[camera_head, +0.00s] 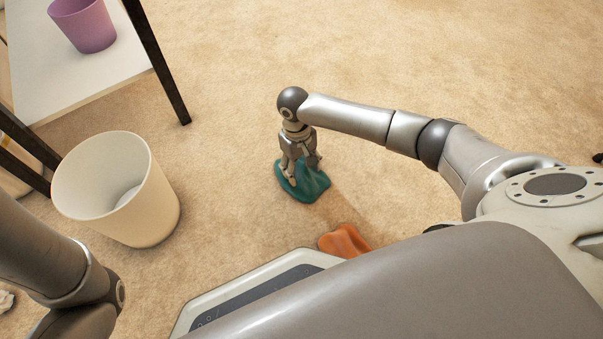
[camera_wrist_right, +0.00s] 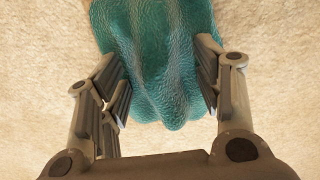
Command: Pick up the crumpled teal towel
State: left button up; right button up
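The crumpled teal towel (camera_head: 313,184) lies on the beige carpet in the middle of the head view. It also fills the upper middle of the right wrist view (camera_wrist_right: 160,60), with a raised fold between the fingers. My right gripper (camera_head: 302,172) points down at the towel from above. In the right wrist view its fingers (camera_wrist_right: 163,85) are spread on either side of the fold, open. I cannot tell whether they touch the cloth. My left arm shows at the lower left of the head view, but its gripper is out of the picture.
A cream bin (camera_head: 150,205) stands at the left. An orange crumpled cloth (camera_head: 343,240) lies on the carpet near my base. A purple bin (camera_head: 88,28) stands on a white surface (camera_head: 50,90) with dark legs at the upper left. The carpet beyond the towel is clear.

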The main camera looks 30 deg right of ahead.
jog(key=c, duration=0.9)
jog(key=shift+c, duration=0.2)
jog(key=shift+r, duration=0.15)
